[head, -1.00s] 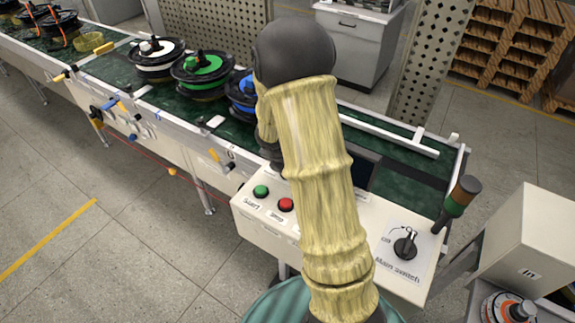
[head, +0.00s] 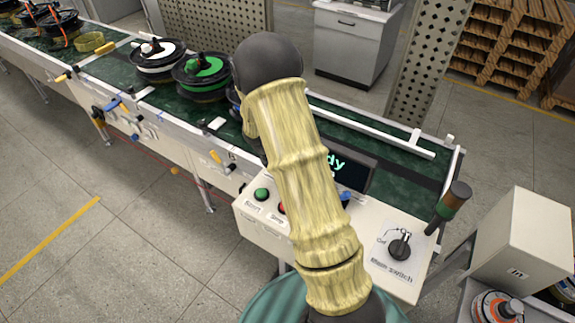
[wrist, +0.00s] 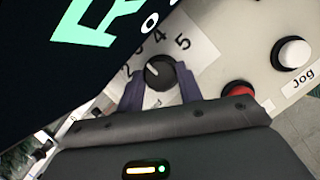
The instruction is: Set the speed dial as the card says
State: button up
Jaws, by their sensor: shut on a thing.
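In the wrist view the speed dial (wrist: 160,73) is a round dark knob with a white pointer line, set among printed numbers up to 5. The line points to the upper left, roughly toward the 3; the exact mark is hard to tell. My gripper (wrist: 160,88) is shut on the dial, one finger on each side. In the head view my arm hides the gripper and the dial. I cannot make out a card in either view.
A screen (head: 352,174) with green lettering stands behind the panel (head: 372,275). Around are a green button (head: 262,194), a red button (wrist: 238,92), a white Jog button (wrist: 292,53) and the main switch (head: 399,249).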

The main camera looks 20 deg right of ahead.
jog(key=shift+m, duration=0.6)
jog(key=o, duration=1)
jog(key=shift+r, duration=0.1)
jog(key=v, duration=0.5)
jog(key=b+v, duration=0.1)
jog(key=v, duration=1.1)
jog(key=shift+w+r, duration=0.15)
jog(key=shift+w, duration=0.2)
